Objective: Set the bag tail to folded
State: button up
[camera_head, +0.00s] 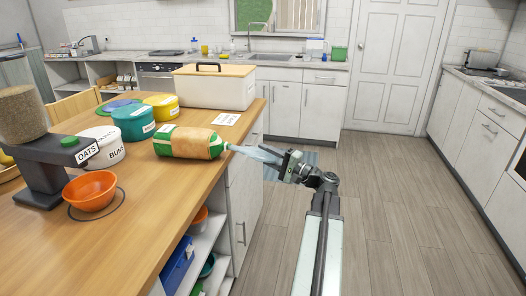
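A green and tan bag (190,142) lies on its side on the wooden counter, near the right edge. Its pale, bluish tail (250,151) stretches out to the right, past the counter edge, and is not folded. My gripper (283,163) is at the right end of the tail, beyond the counter edge. The tail's end meets or overlaps the gripper's fingers. They are too small and dark to show whether they are closed on it.
On the wooden counter (150,206) are a white bin (215,93) with a wooden lid, teal (133,122) and yellow (161,106) tubs, a white tub (101,150), an orange bowl (90,191) and a dark dispenser stand (45,168). The floor to the right is clear.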

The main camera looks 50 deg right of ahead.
jog(key=shift+w+a, duration=0.15)
jog(key=shift+w, duration=0.25)
grip_shut()
dwell(1.1)
